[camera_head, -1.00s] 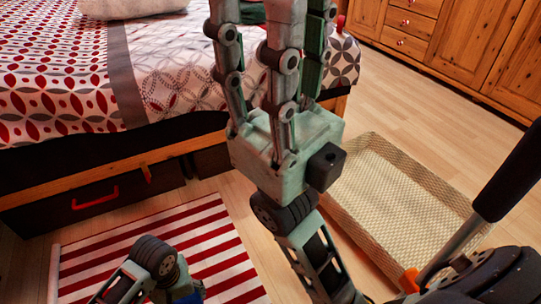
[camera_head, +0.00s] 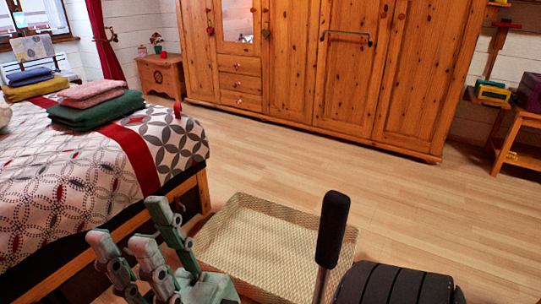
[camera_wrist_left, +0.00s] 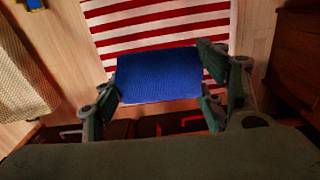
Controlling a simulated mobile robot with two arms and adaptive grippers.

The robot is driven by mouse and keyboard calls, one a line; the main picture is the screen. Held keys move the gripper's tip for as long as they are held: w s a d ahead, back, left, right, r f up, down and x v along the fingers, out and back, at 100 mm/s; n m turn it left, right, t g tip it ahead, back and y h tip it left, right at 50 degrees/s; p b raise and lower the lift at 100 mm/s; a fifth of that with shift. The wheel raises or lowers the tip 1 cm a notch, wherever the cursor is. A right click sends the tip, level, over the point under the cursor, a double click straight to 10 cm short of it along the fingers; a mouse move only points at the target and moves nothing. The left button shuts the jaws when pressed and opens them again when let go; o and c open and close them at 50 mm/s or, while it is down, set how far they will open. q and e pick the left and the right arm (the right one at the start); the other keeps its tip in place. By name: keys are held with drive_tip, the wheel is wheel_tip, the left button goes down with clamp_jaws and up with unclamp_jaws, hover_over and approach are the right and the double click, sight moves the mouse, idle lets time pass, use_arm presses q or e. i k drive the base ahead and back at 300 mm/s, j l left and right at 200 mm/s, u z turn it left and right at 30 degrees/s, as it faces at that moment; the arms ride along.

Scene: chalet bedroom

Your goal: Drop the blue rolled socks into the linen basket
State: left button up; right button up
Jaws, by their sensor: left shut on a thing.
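The blue rolled socks (camera_wrist_left: 160,75) show in the left wrist view as a blue textured block between the fingers of my left gripper (camera_wrist_left: 161,88), which is shut on them. A red-and-white striped rug lies below them. The linen basket (camera_head: 275,245), a shallow, wide, pale woven tray, stands on the floor beside the bed in the head view. It shows partly at the left edge of the left wrist view (camera_wrist_left: 20,80). My right gripper (camera_head: 135,235) is open and empty, fingers up and spread, left of the basket in the picture. My left gripper is outside the head view.
The bed (camera_head: 100,180) stands left of the basket, with folded towels (camera_head: 95,95) on it. A wooden wardrobe (camera_head: 340,70) lines the back wall. A shelf (camera_head: 520,130) stands at far right. The wood floor (camera_head: 420,190) between basket and wardrobe is clear.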

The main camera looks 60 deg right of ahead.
sight(272, 256)
drive_tip(key=z, duration=1.75)
